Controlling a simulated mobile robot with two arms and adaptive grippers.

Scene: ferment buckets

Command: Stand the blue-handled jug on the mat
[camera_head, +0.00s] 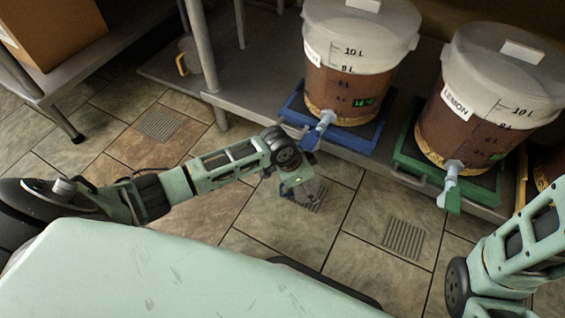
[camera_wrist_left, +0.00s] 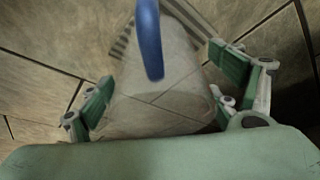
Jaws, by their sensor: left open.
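The blue-handled jug is clear, and its body (camera_wrist_left: 160,95) sits between the two green fingers of my left gripper (camera_wrist_left: 170,98) in the left wrist view. Its blue handle (camera_wrist_left: 150,40) points to the top of that view. The fingers are open, one on either side of the jug; I cannot tell whether either touches it. In the head view my left gripper (camera_head: 297,183) is low in front of the shelf, and the see-through jug is hard to make out there. No separate mat can be made out for sure. My right gripper is out of view.
Two brown buckets with white lids stand on the shelf, one on a blue-rimmed tray (camera_head: 300,112), one on a green-rimmed tray (camera_head: 408,164). Their taps (camera_head: 325,122) (camera_head: 452,178) jut over the shelf edge. A yellow-handled jug (camera_head: 190,57) stands back left. Tiled floor lies in front.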

